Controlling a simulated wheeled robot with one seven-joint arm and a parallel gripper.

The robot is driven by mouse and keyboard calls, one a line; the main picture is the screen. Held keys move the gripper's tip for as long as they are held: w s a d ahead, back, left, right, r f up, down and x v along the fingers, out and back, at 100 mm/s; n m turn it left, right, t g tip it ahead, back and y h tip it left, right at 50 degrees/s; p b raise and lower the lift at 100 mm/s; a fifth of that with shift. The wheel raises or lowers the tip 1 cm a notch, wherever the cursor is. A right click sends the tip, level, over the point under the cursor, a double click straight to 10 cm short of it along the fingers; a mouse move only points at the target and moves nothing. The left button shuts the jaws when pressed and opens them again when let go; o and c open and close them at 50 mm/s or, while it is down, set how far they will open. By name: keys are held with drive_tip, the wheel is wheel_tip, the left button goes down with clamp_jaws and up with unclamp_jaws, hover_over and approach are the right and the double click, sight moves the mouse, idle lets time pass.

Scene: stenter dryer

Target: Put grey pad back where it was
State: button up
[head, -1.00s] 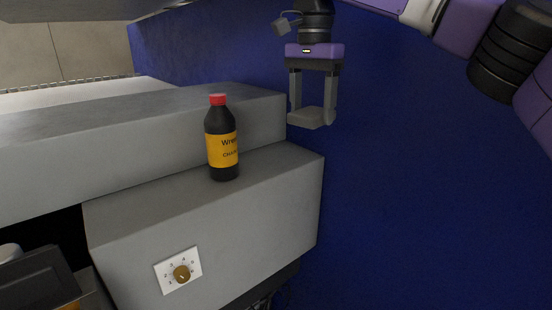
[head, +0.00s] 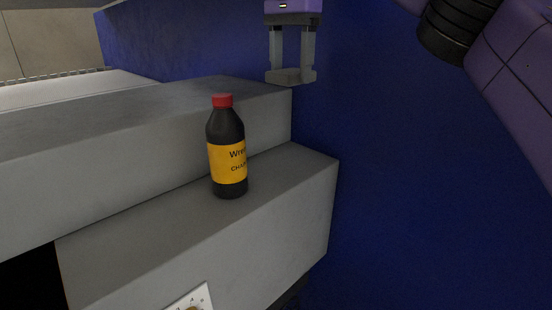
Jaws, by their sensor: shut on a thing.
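My gripper (head: 292,72) hangs at the top of the head view, pointing down, in front of the blue wall and near the right end of the upper grey ledge. A grey pad (head: 290,76) sits between its fingertips, and the fingers are shut on it. The pad is held up near the ledge's right edge; whether it touches the ledge I cannot tell. Only the lower part of my gripper shows.
A black bottle (head: 228,150) with a red cap and yellow label stands upright on the lower grey step (head: 150,235). The upper grey ledge (head: 120,120) is bare. A dial plate (head: 192,300) shows partly at the bottom. A dark opening (head: 35,280) lies at lower left.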

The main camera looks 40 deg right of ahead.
sight(288, 166)
wheel_tip(288, 166, down, 20)
drive_tip(key=shift+w+r+p, duration=0.1)
drive_tip(key=shift+p, duration=0.7)
drive_tip(key=o, duration=1.2)
drive_tip(key=shift+f, duration=0.2)
drive_tip(key=shift+r, duration=0.1)
wheel_tip(288, 166, up, 12)
drive_tip(key=shift+r+b, duration=0.1)
drive_tip(key=shift+b, duration=0.85)
